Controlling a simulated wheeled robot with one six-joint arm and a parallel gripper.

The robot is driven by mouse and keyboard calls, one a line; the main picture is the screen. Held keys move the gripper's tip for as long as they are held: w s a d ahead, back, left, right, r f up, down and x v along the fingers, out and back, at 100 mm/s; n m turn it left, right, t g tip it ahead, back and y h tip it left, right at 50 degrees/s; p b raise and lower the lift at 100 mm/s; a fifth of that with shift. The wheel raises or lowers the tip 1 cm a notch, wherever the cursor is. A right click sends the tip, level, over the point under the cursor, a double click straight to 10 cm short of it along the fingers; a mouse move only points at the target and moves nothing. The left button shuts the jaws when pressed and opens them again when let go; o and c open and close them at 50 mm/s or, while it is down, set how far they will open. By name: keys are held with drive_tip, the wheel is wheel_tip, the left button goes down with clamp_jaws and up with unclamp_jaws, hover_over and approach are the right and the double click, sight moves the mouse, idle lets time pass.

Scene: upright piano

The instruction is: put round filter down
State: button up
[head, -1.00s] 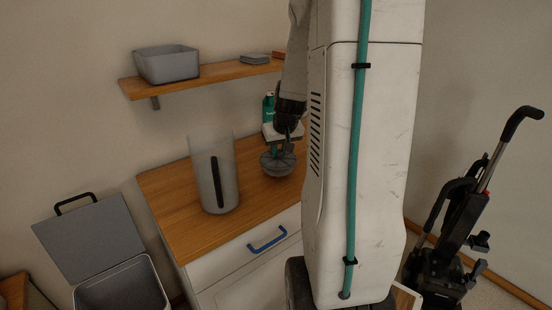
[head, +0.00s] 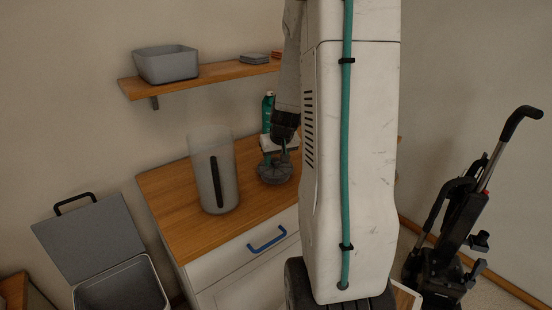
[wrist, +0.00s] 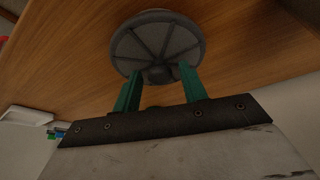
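The round filter (head: 275,172) is a grey ribbed disc over the right part of the wooden counter (head: 180,195). My gripper (head: 280,155) is directly above it. In the wrist view the filter (wrist: 157,40) shows its spokes and a small central hub. The two green fingers of my gripper (wrist: 159,76) are apart, one on each side of the hub, and appear closed on it. Whether the filter touches the counter or hangs just above it, I cannot tell.
A clear canister (head: 226,175) with a dark strip stands left of the filter. A grey box (head: 166,64) sits on the shelf (head: 205,73). An open bin (head: 122,287) stands left, an upright vacuum (head: 455,225) right.

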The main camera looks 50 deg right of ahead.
drive_tip(key=shift+r, duration=0.1)
drive_tip(key=v, duration=1.2)
drive_tip(key=s+a+r+n+y, duration=0.1)
drive_tip(key=s+a+r+n, duration=0.1)
drive_tip(key=a, duration=0.9)
drive_tip(key=s+a+r+n+y, duration=0.1)
drive_tip(key=a+r+n, duration=0.15)
drive_tip(key=a, duration=0.75)
drive_tip(key=s+a+n+g, duration=0.2)
drive_tip(key=s+a, duration=0.8)
drive_tip(key=s, duration=0.2)
drive_tip(key=shift+s+a+r+g, duration=0.2)
drive_tip(key=shift+a+g, duration=0.1)
drive_tip(key=shift+a, duration=0.1)
drive_tip(key=shift+w, duration=0.1)
